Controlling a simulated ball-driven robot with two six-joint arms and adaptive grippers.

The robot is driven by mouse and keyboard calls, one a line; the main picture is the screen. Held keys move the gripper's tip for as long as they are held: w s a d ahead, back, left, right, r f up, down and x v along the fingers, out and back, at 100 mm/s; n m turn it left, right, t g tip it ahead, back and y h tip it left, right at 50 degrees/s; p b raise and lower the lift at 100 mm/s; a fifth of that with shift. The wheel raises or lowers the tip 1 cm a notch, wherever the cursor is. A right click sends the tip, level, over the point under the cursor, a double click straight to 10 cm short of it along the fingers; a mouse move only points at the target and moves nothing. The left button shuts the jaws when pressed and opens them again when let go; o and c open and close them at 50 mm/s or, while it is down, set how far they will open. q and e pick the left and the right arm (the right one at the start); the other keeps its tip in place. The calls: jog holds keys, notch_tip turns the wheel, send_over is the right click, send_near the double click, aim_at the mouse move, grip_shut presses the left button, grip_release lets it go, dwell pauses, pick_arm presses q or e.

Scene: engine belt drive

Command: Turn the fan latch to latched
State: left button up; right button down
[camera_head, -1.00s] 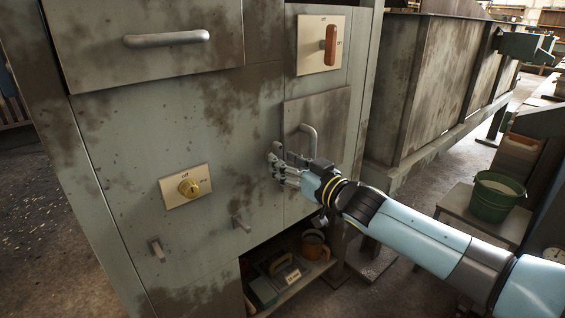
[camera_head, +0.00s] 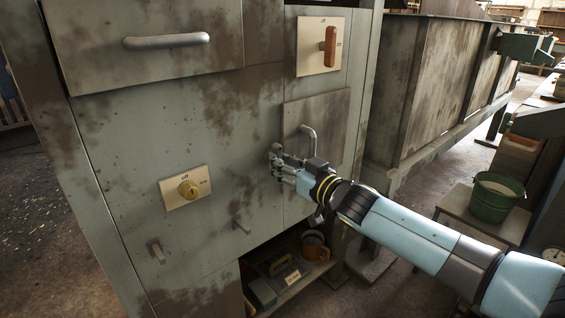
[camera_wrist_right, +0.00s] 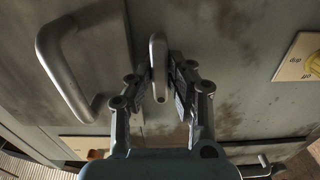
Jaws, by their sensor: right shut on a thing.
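A small grey metal lever, the fan latch (camera_wrist_right: 158,62), stands between the two fingers of my right gripper in the right wrist view. It sits on the cabinet face beside the edge of a small door (camera_head: 325,112) with a bent grey handle (camera_head: 308,138). The handle also shows at the left of the right wrist view (camera_wrist_right: 67,75). My right gripper (camera_head: 275,162) is shut on the latch. In the head view its fingers mostly hide the latch. I cannot read a latched mark. My left gripper is out of view.
A yellow knob (camera_head: 188,189) on a labelled plate and an orange-brown switch (camera_head: 331,46) are on the cabinet front. An open shelf below holds a brown mug (camera_head: 316,249). A green bucket (camera_head: 494,198) stands right.

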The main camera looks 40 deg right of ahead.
pick_arm(q)
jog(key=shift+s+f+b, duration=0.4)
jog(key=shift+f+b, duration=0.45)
jog(key=shift+b, duration=0.05)
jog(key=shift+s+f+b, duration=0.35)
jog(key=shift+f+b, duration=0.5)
pick_arm(e)
jog(key=shift+f+n, duration=0.15)
jog(key=shift+n, duration=8.75)
jog(key=c, duration=1.3)
grip_release()
jog(key=shift+o, duration=0.2)
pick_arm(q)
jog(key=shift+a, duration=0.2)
